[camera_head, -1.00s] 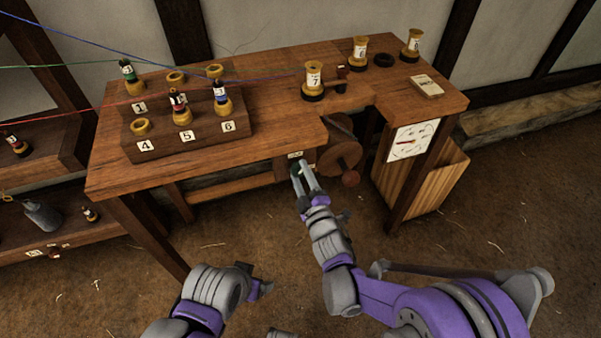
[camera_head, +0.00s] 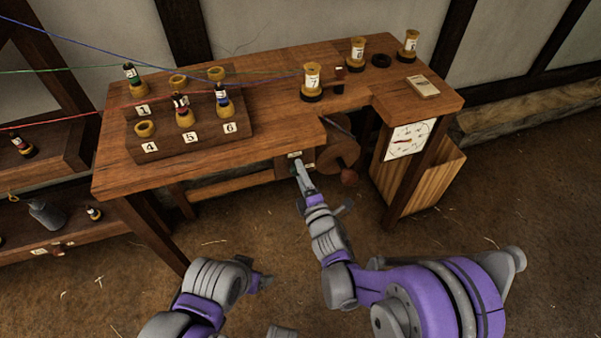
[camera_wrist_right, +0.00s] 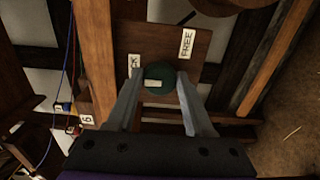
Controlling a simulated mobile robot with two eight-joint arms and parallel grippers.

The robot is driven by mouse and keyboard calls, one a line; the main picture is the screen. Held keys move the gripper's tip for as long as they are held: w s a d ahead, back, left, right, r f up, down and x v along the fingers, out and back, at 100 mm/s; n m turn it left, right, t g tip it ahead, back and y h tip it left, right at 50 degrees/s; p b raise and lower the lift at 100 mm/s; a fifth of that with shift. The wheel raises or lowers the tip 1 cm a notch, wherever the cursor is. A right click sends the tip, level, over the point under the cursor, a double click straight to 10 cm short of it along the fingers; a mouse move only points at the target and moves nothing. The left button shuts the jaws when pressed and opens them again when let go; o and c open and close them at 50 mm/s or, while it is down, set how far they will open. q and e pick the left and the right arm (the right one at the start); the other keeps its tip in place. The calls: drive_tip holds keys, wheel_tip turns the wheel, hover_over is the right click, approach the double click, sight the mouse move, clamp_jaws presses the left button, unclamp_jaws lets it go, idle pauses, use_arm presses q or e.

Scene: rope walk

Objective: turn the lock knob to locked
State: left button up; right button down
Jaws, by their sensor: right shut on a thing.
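The lock knob is a small round green knob (camera_wrist_right: 162,75) on a wooden plate (camera_wrist_right: 165,40) under the bench top; a little of it shows in the head view (camera_head: 294,171). It has a pale mark on its left side in the wrist view, toward a partly hidden label (camera_wrist_right: 135,66). A label reading FREE (camera_wrist_right: 187,42) sits above and to the right. My right gripper (camera_wrist_right: 161,82) is shut on the knob, one finger on each side; it also shows in the head view (camera_head: 299,172). My left gripper (camera_head: 264,283) hangs low, away from the bench; its jaws are unclear.
The wooden bench (camera_head: 270,110) carries a numbered spool rack (camera_head: 190,145) and several spools. A wheel (camera_head: 338,153) with a reddish knob is just right of my right gripper. A dial (camera_head: 408,141) and a slatted bin (camera_head: 440,180) stand farther right. Coloured strands cross the upper left.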

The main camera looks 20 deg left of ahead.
drive_tip(key=shift+c, duration=1.6)
unclamp_jaws()
drive_tip(key=v, duration=1.1)
drive_tip(key=shift+w, duration=0.15)
